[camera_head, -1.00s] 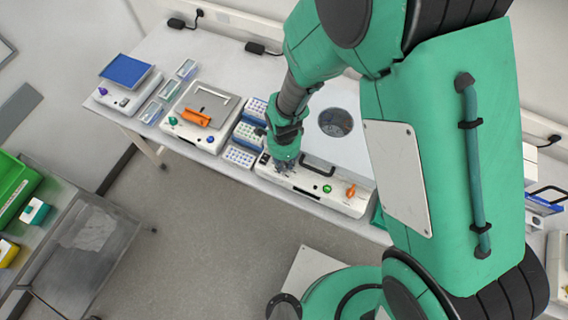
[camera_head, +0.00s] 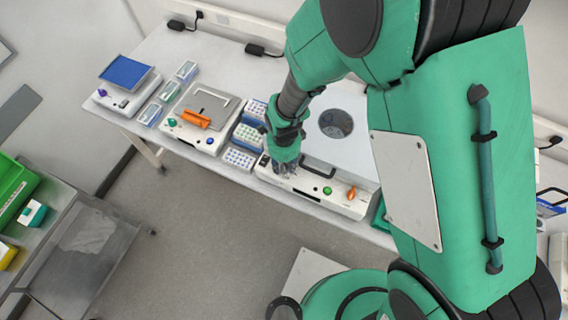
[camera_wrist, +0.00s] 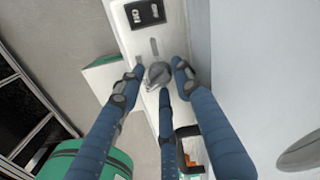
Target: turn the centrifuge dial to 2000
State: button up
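The centrifuge (camera_head: 362,160) is a white box with a round lid window on top and a control panel along its front. The grey dial (camera_wrist: 158,74) sits on that panel in the wrist view, with a black display (camera_wrist: 145,12) above it whose characters I cannot read reliably. My gripper (camera_wrist: 160,76) has three blue fingers spread around the dial, and small gaps show between fingertips and dial. In the head view my gripper (camera_head: 284,166) is at the left part of the centrifuge front and hides the dial. The number the dial points to is not legible.
A green button (camera_head: 327,190) and an orange knob (camera_head: 351,193) are on the panel to the right of my gripper. Tube racks (camera_head: 240,157) stand close on the left, beyond them a device with an orange handle (camera_head: 196,118).

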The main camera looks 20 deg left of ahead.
aim_at(284, 165)
jog(key=shift+r, duration=0.1)
notch_tip(284, 165, up, 12)
dwell(0.9)
dwell(0.6)
jog(key=w+d+r+n+t+b, duration=0.1)
jog(key=w+d+r+n+b, duration=0.2)
jog(key=d, duration=0.4)
jog(key=w+d+r+n+t+y+b, duration=0.1)
jog(key=d+r+b, duration=0.2)
jog(key=d+r, duration=0.3)
jog(key=w+d+r+n+t+b, duration=0.1)
jog(key=w+d+r+n+b, duration=0.15)
jog(key=d, duration=0.65)
jog(key=s+d+r+n+t+b, duration=0.1)
jog(key=s+d+b, duration=0.3)
jog(key=d, duration=0.5)
jog(key=s+d+r+n+t+h+b, duration=0.1)
jog(key=s+d+n+b, duration=0.3)
jog(key=s+d, duration=0.4)
jog(key=shift+d+r+t, duration=0.3)
jog(key=shift+d+r, duration=0.35)
jog(key=shift+r, duration=0.2)
jog(key=shift+n, duration=0.25)
